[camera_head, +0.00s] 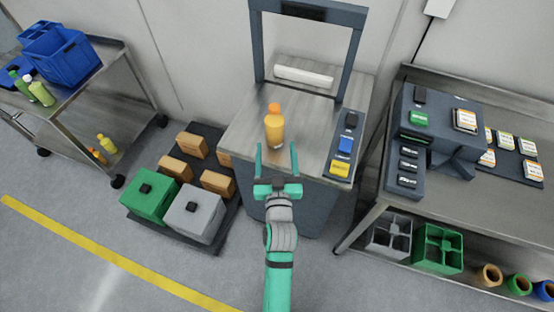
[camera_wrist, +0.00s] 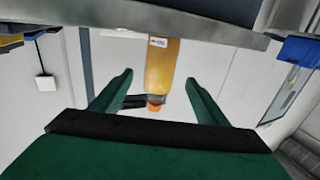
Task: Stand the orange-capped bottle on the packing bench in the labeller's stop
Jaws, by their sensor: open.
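The orange-capped bottle (camera_head: 275,128), filled with yellow-orange, stands upright on the steel top (camera_head: 240,135) of the middle station. A dark arch frame rises behind it. My gripper (camera_head: 276,152) is open and empty in front of the bottle, its green fingers pointing towards it. In the wrist view, which is upside down, the bottle (camera_wrist: 160,62) shows between the open fingers (camera_wrist: 158,82), apart from both, with a small label on its side. I cannot tell from the frames which station is the labeller, and no stop stands out clearly.
A white bar (camera_head: 304,77) lies behind the bottle, and a button panel (camera_head: 345,145) is at its right. A bench (camera_head: 375,213) with a dark machine (camera_head: 432,120) and cards stands right. Boxes on a dark pallet (camera_head: 205,133) and a cart with blue crates (camera_head: 60,58) are left.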

